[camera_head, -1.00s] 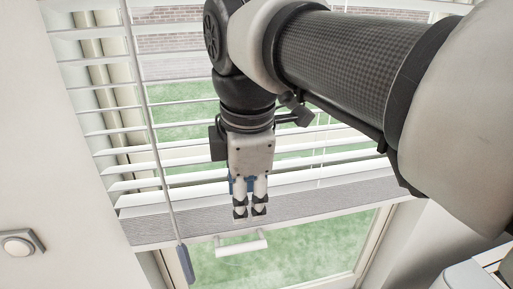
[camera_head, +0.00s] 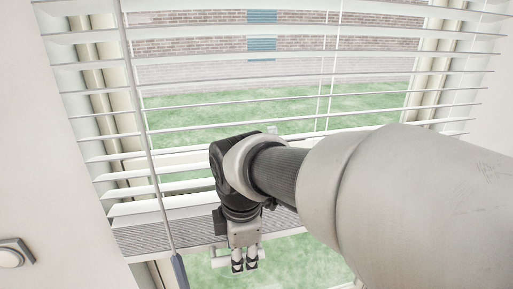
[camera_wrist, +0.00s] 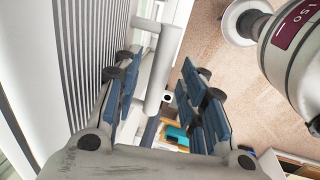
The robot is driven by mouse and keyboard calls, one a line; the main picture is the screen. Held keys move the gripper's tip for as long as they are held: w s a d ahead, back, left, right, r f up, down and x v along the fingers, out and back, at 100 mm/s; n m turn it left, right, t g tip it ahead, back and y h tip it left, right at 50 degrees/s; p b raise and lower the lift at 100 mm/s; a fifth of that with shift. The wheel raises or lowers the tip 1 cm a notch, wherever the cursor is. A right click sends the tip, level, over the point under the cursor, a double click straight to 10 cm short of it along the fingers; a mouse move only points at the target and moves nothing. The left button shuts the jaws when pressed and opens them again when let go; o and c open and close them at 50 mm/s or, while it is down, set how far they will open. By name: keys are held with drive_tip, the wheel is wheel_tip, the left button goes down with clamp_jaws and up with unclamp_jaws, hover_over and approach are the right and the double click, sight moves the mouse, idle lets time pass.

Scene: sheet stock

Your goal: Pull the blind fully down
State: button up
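The white slatted blind (camera_head: 300,100) hangs over the window, its lower slats bunched into a grey stack (camera_head: 150,238) above the bottom rail. A white bar handle (camera_head: 220,258) hangs below the rail, partly hidden by my gripper. My gripper (camera_head: 244,266) points down in front of the handle's middle. In the wrist view, my gripper (camera_wrist: 165,105) is open, its blue-padded fingers apart. The handle (camera_wrist: 163,70) shows as a white cylinder in the gap between them, nearer the left finger. I cannot tell whether either finger touches it.
A wand (camera_head: 181,270) hangs at the blind's left, clear of my gripper. A round wall switch (camera_head: 12,256) is at the far left. Below the blind, the window shows bare glass with grass outside. My arm covers the lower right.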

drive_tip(key=shift+f, duration=0.35)
drive_tip(key=shift+c, duration=0.3)
clamp_jaws()
idle(0.4)
